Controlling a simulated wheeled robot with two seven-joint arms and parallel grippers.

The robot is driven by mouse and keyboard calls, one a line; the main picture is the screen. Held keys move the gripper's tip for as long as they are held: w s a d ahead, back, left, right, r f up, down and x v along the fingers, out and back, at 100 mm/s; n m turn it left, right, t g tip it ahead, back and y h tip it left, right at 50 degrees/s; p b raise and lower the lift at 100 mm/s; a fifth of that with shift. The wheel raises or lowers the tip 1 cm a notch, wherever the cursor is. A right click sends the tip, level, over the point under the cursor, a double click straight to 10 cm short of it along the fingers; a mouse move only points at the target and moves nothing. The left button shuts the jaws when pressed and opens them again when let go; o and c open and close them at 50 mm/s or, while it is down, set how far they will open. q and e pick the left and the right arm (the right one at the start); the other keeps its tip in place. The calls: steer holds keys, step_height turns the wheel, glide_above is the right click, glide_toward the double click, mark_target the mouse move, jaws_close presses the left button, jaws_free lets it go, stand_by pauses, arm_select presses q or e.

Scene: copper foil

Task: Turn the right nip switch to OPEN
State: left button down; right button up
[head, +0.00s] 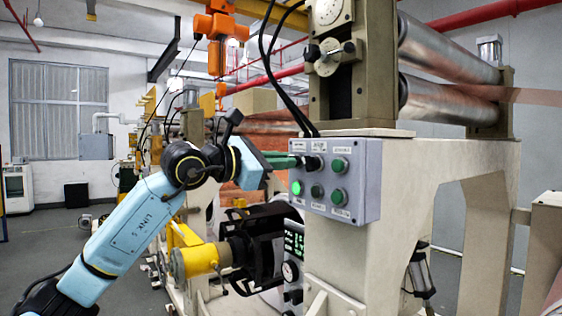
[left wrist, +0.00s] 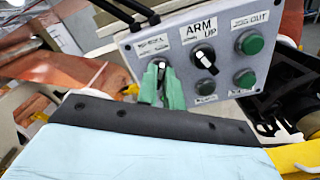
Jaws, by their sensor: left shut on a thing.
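The grey control box (head: 367,190) hangs on the beige machine frame. Its top row has a left switch, a middle black switch and a green button. The left switch (left wrist: 161,64) has a black knob with a white mark, under a label (left wrist: 153,44) too blurred to read. My left gripper (head: 297,162) has green fingers, and they also show in the left wrist view (left wrist: 161,88). The middle switch (left wrist: 205,57) is labelled ARM UP. My right gripper is in neither view.
The JOG OUT button (left wrist: 249,43) is at the top right of the box. A lit green button (head: 297,188) is just below my left gripper. Black cables (head: 284,85) hang above the box. A black and yellow machine part (head: 205,259) stands below my left arm.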

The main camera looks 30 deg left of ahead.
arm_select(q)
steer(key=c, duration=1.5)
jaws_free()
steer(key=shift+c, duration=0.2)
steer(key=b+v, duration=0.6)
steer(key=v, duration=0.7)
steer(key=shift+s, duration=0.2)
